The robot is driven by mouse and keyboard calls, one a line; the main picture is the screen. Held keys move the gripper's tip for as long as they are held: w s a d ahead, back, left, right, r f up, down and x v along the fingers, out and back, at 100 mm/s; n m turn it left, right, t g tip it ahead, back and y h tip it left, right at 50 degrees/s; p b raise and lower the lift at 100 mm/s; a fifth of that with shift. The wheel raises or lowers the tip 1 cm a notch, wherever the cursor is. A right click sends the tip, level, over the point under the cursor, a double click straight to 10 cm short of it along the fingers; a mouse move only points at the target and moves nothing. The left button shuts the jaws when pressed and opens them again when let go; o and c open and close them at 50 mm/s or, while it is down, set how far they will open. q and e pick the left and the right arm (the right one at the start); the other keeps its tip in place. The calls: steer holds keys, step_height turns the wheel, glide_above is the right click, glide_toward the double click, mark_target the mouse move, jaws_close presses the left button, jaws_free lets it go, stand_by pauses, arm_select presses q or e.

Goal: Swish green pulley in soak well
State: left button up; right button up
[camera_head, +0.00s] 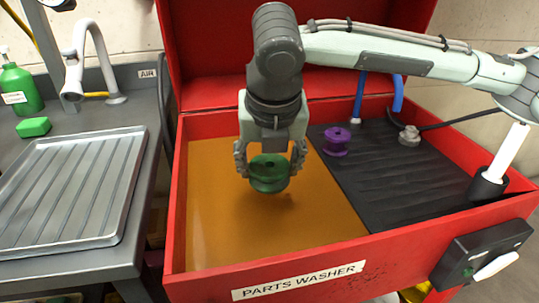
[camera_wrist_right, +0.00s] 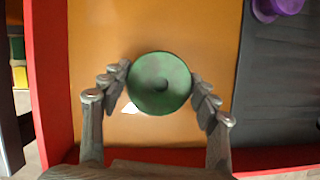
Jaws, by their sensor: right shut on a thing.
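The green pulley (camera_head: 268,175) is held between the fingers of my right gripper (camera_head: 270,168). The pulley is upright and sits over the amber soak well (camera_head: 215,215) in the left part of the red parts washer (camera_head: 175,220). In the right wrist view the green pulley (camera_wrist_right: 160,83) shows round from above, with finger pads of my right gripper (camera_wrist_right: 162,88) on both sides. I cannot tell whether its underside touches the liquid. My left gripper is not in view.
A purple pulley (camera_head: 336,141) stands on the black ribbed mat (camera_head: 400,180) right of the well. A blue hose (camera_head: 359,98), a grey fitting (camera_head: 409,136) and a white-handled brush (camera_head: 500,165) are nearby. A metal tray (camera_head: 75,190), green block (camera_head: 33,127) and green bottle (camera_head: 20,88) are on the left bench.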

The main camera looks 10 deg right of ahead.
steer(key=shift+f+b, duration=0.55)
steer(key=shift+f, duration=1.3)
steer(key=shift+f+b, duration=1.85)
steer(key=shift+f, duration=3.65)
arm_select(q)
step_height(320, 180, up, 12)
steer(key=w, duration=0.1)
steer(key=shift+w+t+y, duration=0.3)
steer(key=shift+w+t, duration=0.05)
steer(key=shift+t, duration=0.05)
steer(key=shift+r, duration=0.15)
